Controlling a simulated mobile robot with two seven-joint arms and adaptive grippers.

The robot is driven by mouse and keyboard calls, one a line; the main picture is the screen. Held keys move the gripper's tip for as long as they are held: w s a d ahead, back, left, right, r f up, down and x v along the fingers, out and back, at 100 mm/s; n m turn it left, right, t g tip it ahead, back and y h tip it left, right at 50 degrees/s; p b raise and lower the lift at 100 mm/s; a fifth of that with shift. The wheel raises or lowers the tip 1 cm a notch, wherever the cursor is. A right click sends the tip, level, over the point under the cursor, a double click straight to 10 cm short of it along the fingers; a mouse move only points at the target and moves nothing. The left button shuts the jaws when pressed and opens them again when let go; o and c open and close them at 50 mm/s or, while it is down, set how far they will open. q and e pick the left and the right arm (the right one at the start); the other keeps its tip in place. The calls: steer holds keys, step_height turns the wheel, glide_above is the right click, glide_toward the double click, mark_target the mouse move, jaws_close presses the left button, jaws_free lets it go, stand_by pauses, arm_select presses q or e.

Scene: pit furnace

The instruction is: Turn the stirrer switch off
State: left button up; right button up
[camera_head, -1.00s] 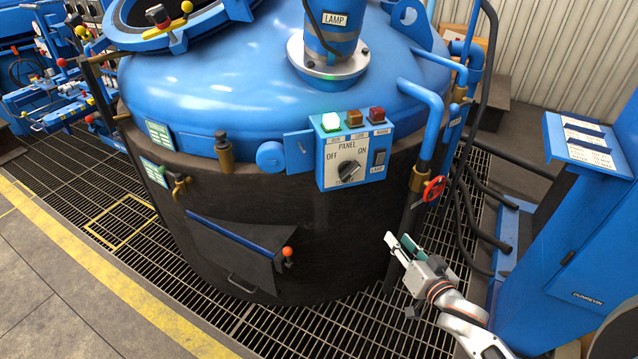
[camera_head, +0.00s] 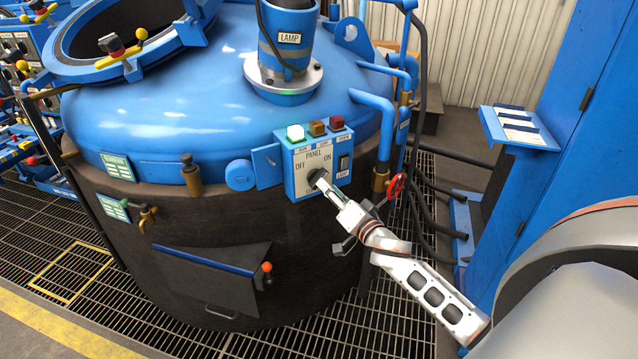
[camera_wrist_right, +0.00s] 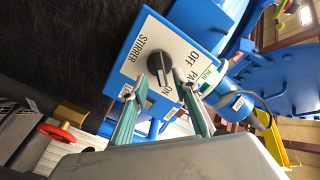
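The stirrer switch is a black rotary knob (camera_wrist_right: 158,72) on a white plate marked OFF, ON and STIRRER in the right wrist view. In the head view the knob (camera_head: 315,176) sits low on the blue control panel (camera_head: 290,176), partly hidden by my gripper. My right gripper (camera_head: 322,183) has its fingertips at the knob. Firm contact and the knob's exact setting are unclear. My left gripper is not in view.
A lit green lamp (camera_head: 295,132), an amber lamp (camera_head: 317,128) and a red lamp (camera_head: 337,123) top the panel. A lamp switch (camera_head: 344,162) is right of the knob.

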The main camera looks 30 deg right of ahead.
steer(key=shift+w, duration=2.4)
jaws_close()
